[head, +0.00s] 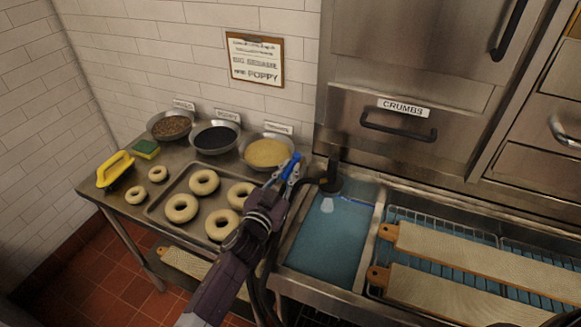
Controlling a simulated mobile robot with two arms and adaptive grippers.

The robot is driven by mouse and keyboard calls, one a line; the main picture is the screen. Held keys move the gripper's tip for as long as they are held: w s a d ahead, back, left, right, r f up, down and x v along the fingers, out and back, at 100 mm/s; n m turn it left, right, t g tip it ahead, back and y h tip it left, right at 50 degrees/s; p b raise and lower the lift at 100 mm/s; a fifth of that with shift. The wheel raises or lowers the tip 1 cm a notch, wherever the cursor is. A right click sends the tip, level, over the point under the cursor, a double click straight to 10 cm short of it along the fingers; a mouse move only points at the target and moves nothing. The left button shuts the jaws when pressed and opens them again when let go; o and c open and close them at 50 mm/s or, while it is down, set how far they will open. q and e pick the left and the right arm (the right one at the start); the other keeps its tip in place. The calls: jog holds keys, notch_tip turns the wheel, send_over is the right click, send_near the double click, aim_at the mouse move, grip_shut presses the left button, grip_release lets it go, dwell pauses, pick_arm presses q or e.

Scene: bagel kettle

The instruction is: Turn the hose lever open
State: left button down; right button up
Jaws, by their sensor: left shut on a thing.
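My left gripper (289,171) is at the back right corner of the steel prep table, beside the bowl of yellow topping. It is shut on a slim blue piece (296,158) that looks like the hose lever; the fingers cover much of it, so its angle is hard to tell. A dark hose (309,182) runs behind the gripper towards a black upright fitting (331,178) at the back of the water basin (322,245). My right gripper is out of view.
A tray (158,211) of bagels and three topping bowls, including a black one (216,138), crowd the table left of my arm. Long boards (480,258) rest on racks at right, below the crumbs drawer (395,128).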

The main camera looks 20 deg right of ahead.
pick_arm(q)
jog(key=shift+d+r, duration=0.1)
jog(key=c, duration=2.3)
grip_release()
jog(key=o, duration=0.3)
jog(key=shift+o, duration=0.2)
jog(key=shift+s+a, duration=0.35)
jog(key=shift+a, duration=0.05)
jog(key=v, duration=1.1)
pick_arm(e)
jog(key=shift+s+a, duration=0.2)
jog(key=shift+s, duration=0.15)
